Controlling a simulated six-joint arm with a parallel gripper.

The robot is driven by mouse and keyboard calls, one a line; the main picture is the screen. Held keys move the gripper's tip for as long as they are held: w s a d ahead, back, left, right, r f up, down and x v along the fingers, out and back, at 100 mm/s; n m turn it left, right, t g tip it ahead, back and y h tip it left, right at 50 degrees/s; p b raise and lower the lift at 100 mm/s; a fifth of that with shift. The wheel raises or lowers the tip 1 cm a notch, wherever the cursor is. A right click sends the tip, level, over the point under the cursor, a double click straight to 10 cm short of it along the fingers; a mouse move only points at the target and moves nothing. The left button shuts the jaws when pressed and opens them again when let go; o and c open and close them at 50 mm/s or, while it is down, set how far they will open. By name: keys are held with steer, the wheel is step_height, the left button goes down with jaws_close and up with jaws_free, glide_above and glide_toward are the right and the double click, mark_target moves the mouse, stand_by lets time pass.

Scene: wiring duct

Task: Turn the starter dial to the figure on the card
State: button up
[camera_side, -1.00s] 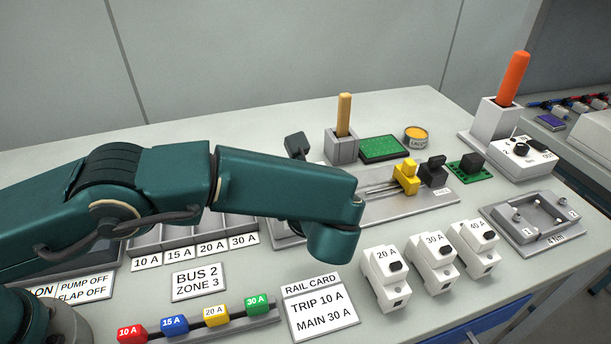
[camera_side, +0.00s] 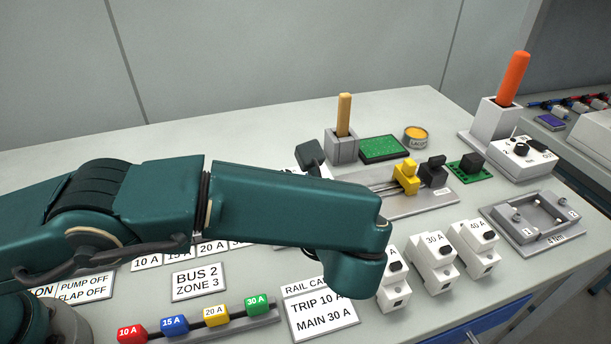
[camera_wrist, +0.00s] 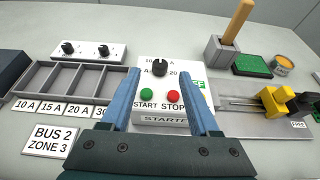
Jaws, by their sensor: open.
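The starter box (camera_wrist: 150,112) is in the middle of the wrist view, with a black dial (camera_wrist: 160,68) at its top. A green START button and a red STOP button sit below the dial. Figures 10 and 20 are partly legible around it; the pointer's setting is too small to tell. My gripper (camera_wrist: 161,72) is open, its two blue fingers to either side of the dial in this view, with nothing between them seen held. Contact cannot be told. In the side view my arm hides the starter. The rail card (camera_side: 322,309) reads TRIP 10 A, MAIN 30 A, its top right corner hidden by my arm.
Left of the starter are an empty divided tray (camera_wrist: 75,80) and a white box with two black knobs (camera_wrist: 88,50). To its right are a block with a wooden handle (camera_wrist: 222,50) and a yellow clamp on a rail (camera_wrist: 273,100). White breakers (camera_side: 432,262) stand at the front right.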

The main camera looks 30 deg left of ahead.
steer(key=shift+w+a+r, duration=0.3)
steer(key=shift+a, duration=0.05)
steer(key=w+a+r+m+t, duration=0.1)
steer(key=w+r+m+t+h, duration=0.1)
steer(key=t, duration=0.1)
steer(key=w+a+r+m+t, duration=0.1)
steer(key=t, duration=0.1)
steer(key=shift+a+r+h, duration=0.35)
steer(key=shift+r+h, duration=0.05)
steer(key=shift+w+a+r+m+t+h, duration=0.1)
steer(key=shift+w+r+m+t+h, duration=0.05)
steer(key=shift+m+t+h, duration=0.5)
steer(key=shift+m+h, duration=0.55)
steer(key=shift+h, duration=0.2)
steer(key=shift+s+a+f+m+h, duration=0.15)
steer(key=shift+s+f+m+h, duration=0.15)
steer(key=shift+m+h, duration=0.5)
steer(key=s+a+f+m+g+h, duration=0.1)
steer(key=s+f+m+g+h, duration=0.15)
steer(key=s+f+h, duration=0.2)
steer(key=shift+m, duration=0.35)
steer(key=shift+x, duration=2.2)
